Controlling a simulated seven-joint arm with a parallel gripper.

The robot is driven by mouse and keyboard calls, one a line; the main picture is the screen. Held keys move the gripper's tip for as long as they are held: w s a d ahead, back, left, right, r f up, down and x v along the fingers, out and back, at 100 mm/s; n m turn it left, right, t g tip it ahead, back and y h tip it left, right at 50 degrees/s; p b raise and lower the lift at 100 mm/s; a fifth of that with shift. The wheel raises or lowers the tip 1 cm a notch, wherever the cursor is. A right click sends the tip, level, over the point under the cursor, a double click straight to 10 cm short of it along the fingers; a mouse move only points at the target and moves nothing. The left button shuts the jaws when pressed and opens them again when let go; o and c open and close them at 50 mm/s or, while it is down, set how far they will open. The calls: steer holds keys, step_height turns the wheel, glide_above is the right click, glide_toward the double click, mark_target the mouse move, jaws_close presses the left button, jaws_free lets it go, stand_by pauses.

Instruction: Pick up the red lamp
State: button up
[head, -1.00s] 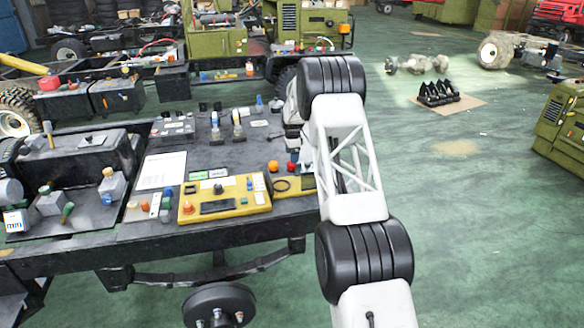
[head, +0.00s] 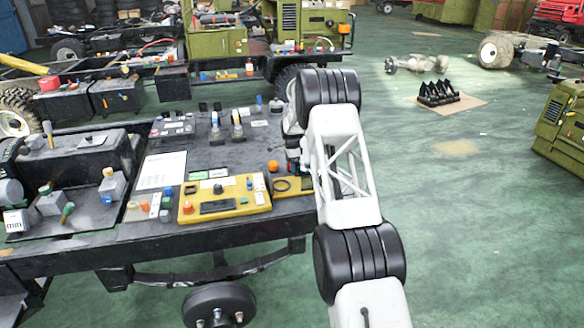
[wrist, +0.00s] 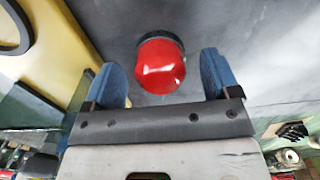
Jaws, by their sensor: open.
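The red lamp (wrist: 160,66) has a glossy red dome on a dark base and stands on the dark bench top in the wrist view. My gripper (wrist: 160,82) is open, with one blue finger to the left of the lamp and one to the right. The lamp shows between the fingertips, with a gap on both sides, and no contact is visible. In the head view my arm and gripper cover the spot, so the lamp is hidden there.
A yellow control box (head: 232,206) lies left of my gripper, with an orange knob (head: 272,166) behind it. A white sheet (head: 162,170) and several switches (head: 238,130) are farther left on the bench (head: 195,165). Open green floor (head: 480,220) lies to the right.

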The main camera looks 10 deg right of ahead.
stand_by(0.5)
steer(key=c, duration=1)
steer(key=shift+c, duration=0.2)
steer(key=shift+r, duration=5)
